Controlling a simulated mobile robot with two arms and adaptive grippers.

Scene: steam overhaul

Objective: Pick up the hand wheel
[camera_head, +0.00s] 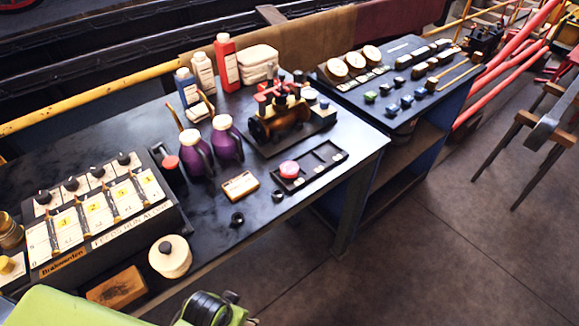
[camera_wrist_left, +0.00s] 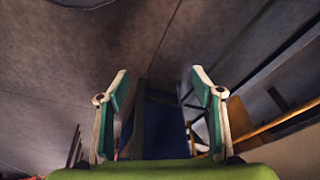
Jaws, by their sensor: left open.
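A small round red piece (camera_head: 289,169), which may be the hand wheel, sits in a black compartment tray (camera_head: 325,166) on the near workbench. Red wheel-like parts (camera_head: 268,92) also show on the small brass and black engine model (camera_head: 280,122) behind it; I cannot tell for sure which is the hand wheel. My left gripper (camera_wrist_left: 160,95) is open and empty in the left wrist view, with grey floor beyond its fingers. Its fingers do not show in the head view, where only green and black parts of my arm show at the bottom edge. My right gripper is not in view.
Purple jugs (camera_head: 194,153), bottles (camera_head: 226,62) and a labelled card box (camera_head: 95,215) stand on the bench (camera_head: 215,218). A second table (camera_head: 400,130) adjoins at right. The floor (camera_head: 450,240) in front is clear.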

